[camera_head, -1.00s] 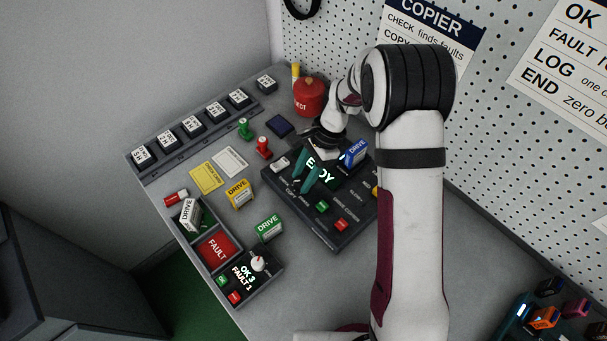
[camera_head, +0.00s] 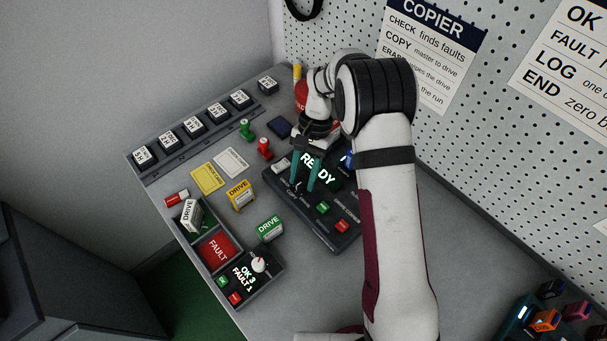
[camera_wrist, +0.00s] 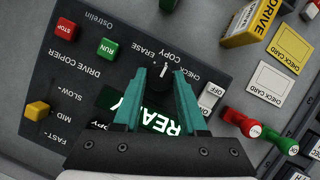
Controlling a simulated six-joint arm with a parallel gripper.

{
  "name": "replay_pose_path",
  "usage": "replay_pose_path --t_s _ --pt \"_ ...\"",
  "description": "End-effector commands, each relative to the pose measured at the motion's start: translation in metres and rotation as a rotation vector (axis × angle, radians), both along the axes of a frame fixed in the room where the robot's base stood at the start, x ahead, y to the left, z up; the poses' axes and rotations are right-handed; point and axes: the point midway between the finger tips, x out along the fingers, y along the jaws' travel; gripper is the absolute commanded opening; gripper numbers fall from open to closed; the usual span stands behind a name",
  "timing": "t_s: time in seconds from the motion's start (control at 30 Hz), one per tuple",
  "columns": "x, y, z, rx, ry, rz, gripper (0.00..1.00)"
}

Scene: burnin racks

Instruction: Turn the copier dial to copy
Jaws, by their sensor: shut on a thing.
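The drive copier (camera_head: 335,238) is a dark box on the bench with a lit READY display (camera_head: 321,171). Its dial (camera_wrist: 159,92) is a black knob, seen in the wrist view among the labels CHECK, COPY (camera_wrist: 171,53) and ERASE. My gripper (camera_head: 303,186) points down at the copier, with its teal fingers in front of the display. In the wrist view my gripper (camera_wrist: 160,84) has a finger on each side of the dial and is shut on it. A small white mark at the dial's edge points roughly at COPY. The fingers hide part of the display.
Beside the dial stands a white OFF switch (camera_wrist: 211,96). Green RUN (camera_wrist: 107,48) and red STOP buttons and a yellow speed slider (camera_wrist: 37,110) are on the panel. Green and red stamps, yellow and green drives (camera_head: 269,228), and a FAULT tray (camera_head: 216,250) lie left of the copier.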

Motion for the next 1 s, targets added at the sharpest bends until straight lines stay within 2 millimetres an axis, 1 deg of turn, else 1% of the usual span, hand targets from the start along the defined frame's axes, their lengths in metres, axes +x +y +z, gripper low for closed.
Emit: replay_pose_path --t_s 0.5,0.53,0.67,0.7,1.0 --pt "-0.0010 0.0000 -0.0005 -0.001 0.004 0.020 0.00" --pt "-0.0011 -0.0001 -0.0005 0.000 0.003 0.019 0.45" --pt "-0.0008 0.0000 -0.0004 -0.001 0.003 0.019 0.68" --pt "-0.0006 0.0000 -0.0003 -0.001 0.003 0.019 0.71" --pt "0.0009 -0.0003 0.0022 -0.001 0.000 0.019 0.71"
